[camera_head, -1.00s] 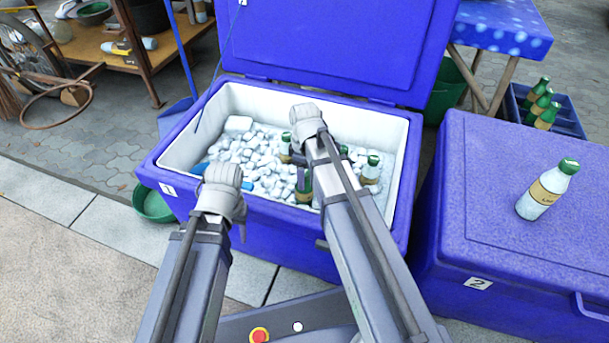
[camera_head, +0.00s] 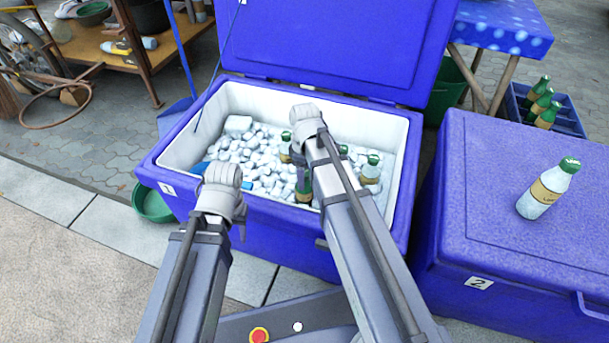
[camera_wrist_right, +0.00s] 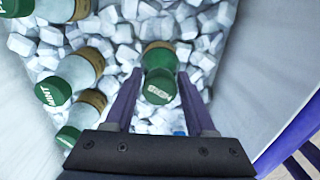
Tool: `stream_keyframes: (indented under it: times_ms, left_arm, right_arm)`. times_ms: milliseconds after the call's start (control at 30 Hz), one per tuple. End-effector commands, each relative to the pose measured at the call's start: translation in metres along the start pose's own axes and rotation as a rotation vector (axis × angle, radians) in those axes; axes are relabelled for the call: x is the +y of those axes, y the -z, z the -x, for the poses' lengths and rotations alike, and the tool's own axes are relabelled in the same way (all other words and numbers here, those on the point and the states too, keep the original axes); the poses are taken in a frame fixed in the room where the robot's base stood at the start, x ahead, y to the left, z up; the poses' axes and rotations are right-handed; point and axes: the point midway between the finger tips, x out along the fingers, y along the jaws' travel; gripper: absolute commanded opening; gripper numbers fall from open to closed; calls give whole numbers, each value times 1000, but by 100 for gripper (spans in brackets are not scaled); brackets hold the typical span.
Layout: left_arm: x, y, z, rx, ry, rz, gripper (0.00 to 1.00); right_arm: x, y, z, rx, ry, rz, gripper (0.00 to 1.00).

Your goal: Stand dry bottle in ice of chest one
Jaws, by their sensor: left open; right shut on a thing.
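Chest one (camera_head: 160,172) is the open blue cooler with a white inside, filled with ice (camera_head: 245,160). Several green-capped bottles stand in the ice, one of them a pale bottle (camera_head: 370,170) at the right. My right gripper (camera_wrist_right: 161,101) is over this chest, its fingers mostly hidden behind my arm in the head view. It is shut on a green bottle (camera_wrist_right: 160,52) with a gold label, held at its green neck, cap towards the wrist camera. Its base is against or just above the ice; I cannot tell which. My left gripper (camera_head: 241,228) is open and empty outside the chest's front wall.
Chest two (camera_head: 450,225) is shut at the right, with a pale green-capped bottle (camera_head: 548,189) upright on its lid. A crate of green bottles (camera_head: 570,122) stands behind it. The raised lid (camera_head: 335,45) walls off the back of chest one. A green basin (camera_head: 152,204) is on the ground.

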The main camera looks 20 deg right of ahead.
Motion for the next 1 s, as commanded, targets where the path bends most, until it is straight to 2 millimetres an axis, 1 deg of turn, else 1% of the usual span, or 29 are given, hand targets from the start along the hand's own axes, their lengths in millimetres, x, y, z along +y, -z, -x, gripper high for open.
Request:
stream_keyframes:
  times_ms: [333, 367, 633, 800, 833, 900, 1000]
  left_arm:
    - [1, 0, -8, 0, 0, 0, 50]
    - [1, 0, -6, 0, 0, 0, 50]
    - [1, 0, -6, 0, 0, 0, 50]
    - [1, 0, -6, 0, 0, 0, 50]
    - [1, 0, -6, 0, 0, 0, 50]
    - [1, 0, -6, 0, 0, 0, 50]
    - [1, 0, -6, 0, 0, 0, 50]
  right_arm:
    - [0, 0, -8, 0, 0, 0, 0]
    - [0, 0, -6, 0, 0, 0, 59]
    - [0, 0, -6, 0, 0, 0, 89]
    - [0, 0, -6, 0, 0, 0, 91]
    - [0, 0, -6, 0, 0, 0, 92]
    - [0, 0, -6, 0, 0, 0, 100]
    - [0, 0, -6, 0, 0, 0, 100]
